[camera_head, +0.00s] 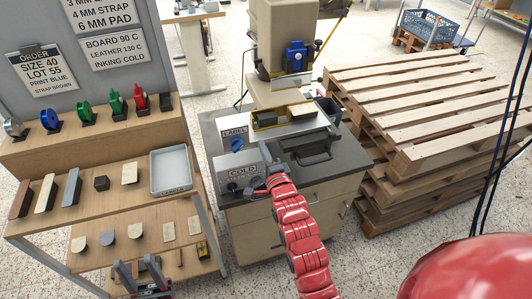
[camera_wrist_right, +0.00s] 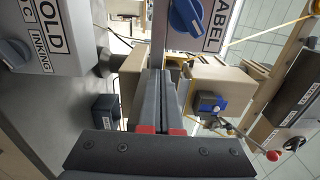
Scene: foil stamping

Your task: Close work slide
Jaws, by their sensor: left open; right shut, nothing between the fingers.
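The press stands on a grey-topped cabinet. Its work slide appears to be the dark plate (camera_head: 302,143) with a black handle (camera_head: 315,156) at the front of the press. A brass-coloured frame (camera_head: 283,117) sits above and behind the plate. My right gripper (camera_head: 265,153) is shut and empty, just left of the dark plate and beside the COLD control box (camera_head: 236,175). In the right wrist view its closed fingers (camera_wrist_right: 167,75) point toward the press; the handle is not clear there. My left gripper (camera_head: 141,268) is open and empty at the lower left, by the shelf front.
A LABEL box (camera_head: 235,140) with a blue knob stands behind the COLD box, close to my right gripper. Wooden shelves (camera_head: 110,153) with foil rolls, blocks and a grey tray (camera_head: 171,171) stand left. Stacked pallets (camera_head: 420,105) stand right of the cabinet.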

